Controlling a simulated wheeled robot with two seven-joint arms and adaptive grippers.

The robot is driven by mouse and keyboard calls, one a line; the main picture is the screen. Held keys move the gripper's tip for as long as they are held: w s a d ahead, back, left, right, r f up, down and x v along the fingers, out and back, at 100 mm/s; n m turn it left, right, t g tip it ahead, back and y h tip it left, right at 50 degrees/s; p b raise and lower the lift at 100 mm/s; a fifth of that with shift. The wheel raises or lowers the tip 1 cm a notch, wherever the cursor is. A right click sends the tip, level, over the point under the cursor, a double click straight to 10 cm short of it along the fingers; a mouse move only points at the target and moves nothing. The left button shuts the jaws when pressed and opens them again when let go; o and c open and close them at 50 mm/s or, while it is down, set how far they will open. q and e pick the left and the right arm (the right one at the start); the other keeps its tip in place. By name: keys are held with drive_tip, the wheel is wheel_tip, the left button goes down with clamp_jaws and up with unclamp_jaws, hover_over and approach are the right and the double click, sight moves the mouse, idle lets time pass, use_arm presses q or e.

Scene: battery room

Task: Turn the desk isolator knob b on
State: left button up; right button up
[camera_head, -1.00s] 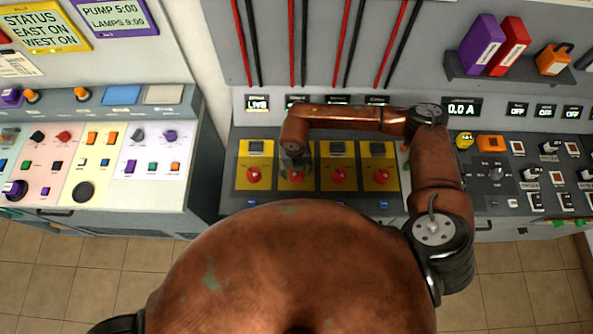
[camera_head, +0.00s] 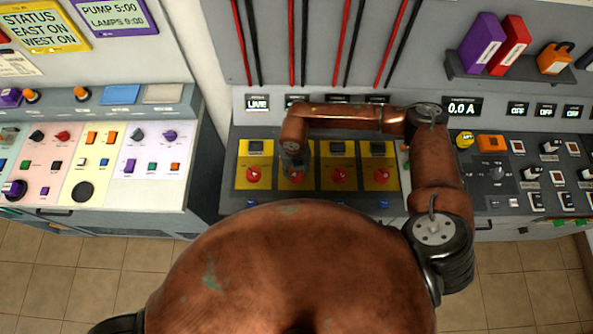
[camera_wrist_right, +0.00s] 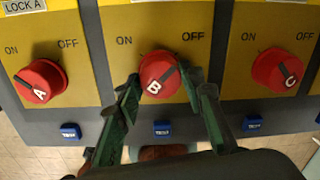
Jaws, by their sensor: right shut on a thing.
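Knob B (camera_wrist_right: 158,77) is a round red knob on a yellow plate, with ON printed to its left and OFF to its right. Its dark pointer mark leans up and right, toward OFF. My right gripper (camera_wrist_right: 161,80) has one green finger on each side of the knob and is shut on it. In the head view my right gripper (camera_head: 297,164) reaches down over the second yellow plate from the left and partly hides knob B (camera_head: 298,178). My left gripper is not in view.
Knob A (camera_wrist_right: 41,82) and knob C (camera_wrist_right: 274,71) sit close on either side. Small blue tags (camera_wrist_right: 161,128) line the panel's lower edge. The lit LIVE display (camera_head: 257,103) is above knob A. A left console (camera_head: 150,155) and a right switch panel (camera_head: 525,170) flank the desk.

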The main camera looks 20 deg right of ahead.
drive_tip(key=n+b, duration=0.3)
drive_tip(key=shift+f, duration=0.25)
drive_tip(key=n+b, duration=0.4)
drive_tip(key=shift+n, duration=0.4)
drive_tip(key=n+b, duration=0.5)
drive_tip(key=shift+s+r+n+b, duration=0.1)
drive_tip(key=shift+r+n+b, duration=0.05)
drive_tip(key=shift+n+b, duration=1.95)
drive_tip(key=shift+n+p, duration=0.3)
drive_tip(key=shift+n, duration=0.1)
drive_tip(key=o, duration=1.2)
drive_tip(key=shift+c, duration=0.2)
drive_tip(key=shift+r, duration=0.1)
